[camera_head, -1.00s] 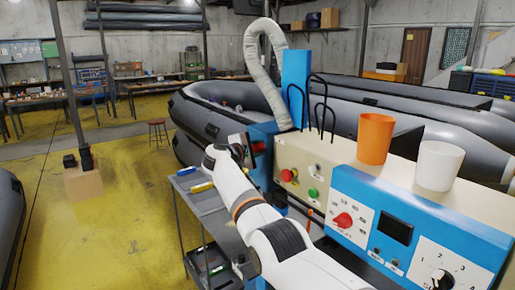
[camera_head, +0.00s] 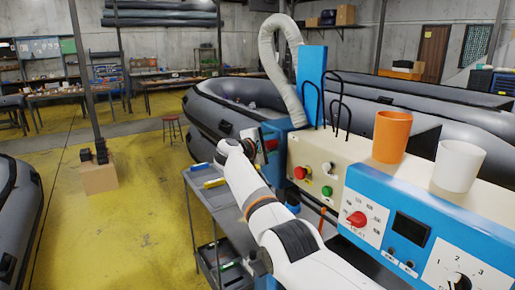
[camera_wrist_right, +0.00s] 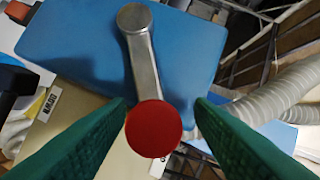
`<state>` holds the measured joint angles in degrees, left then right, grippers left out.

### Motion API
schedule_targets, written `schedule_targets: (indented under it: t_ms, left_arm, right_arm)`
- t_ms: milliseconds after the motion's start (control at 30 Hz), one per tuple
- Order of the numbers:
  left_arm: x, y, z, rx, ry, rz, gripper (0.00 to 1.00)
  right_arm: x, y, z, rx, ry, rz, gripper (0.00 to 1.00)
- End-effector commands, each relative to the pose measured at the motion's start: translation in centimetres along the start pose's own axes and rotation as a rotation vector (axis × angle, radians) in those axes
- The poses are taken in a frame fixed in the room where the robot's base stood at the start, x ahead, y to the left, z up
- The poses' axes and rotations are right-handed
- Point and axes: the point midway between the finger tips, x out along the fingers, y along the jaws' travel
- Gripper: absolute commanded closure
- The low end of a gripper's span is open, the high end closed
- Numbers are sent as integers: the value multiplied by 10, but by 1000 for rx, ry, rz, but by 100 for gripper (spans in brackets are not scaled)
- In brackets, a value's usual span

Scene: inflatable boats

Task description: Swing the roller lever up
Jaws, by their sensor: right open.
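The roller lever (camera_wrist_right: 143,65) is a grey metal arm on a blue housing in the right wrist view, with a red round knob (camera_wrist_right: 154,129) at its near end. My right gripper (camera_wrist_right: 161,108) is open, with one green finger on each side of the knob. Whether either finger touches it I cannot tell. In the head view the right gripper (camera_head: 258,138) is small and dark at the machine's blue end, and a red spot that looks like the knob (camera_head: 271,145) shows beside it. My left gripper is not in view.
The machine's control panel (camera_head: 357,219) runs along my right arm. An orange cup (camera_head: 391,137) and a white cup (camera_head: 458,166) stand on top. A grey cart (camera_head: 217,197) stands left of the machine. The yellow floor (camera_head: 130,225) further left is mostly clear.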

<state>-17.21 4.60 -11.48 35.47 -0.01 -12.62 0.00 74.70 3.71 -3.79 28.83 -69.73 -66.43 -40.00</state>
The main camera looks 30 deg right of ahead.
Motion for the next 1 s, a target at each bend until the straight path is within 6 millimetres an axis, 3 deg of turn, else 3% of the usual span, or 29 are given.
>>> schedule_targets:
  t_ms: [167,600,1000]
  left_arm:
    - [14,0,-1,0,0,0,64]
    - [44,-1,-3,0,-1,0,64]
    - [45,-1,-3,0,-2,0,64]
  right_arm:
    - [-21,4,2,3,-3,-1,52]
    - [-100,1,1,2,-2,-3,52]
    - [-111,-1,0,1,0,-1,52]
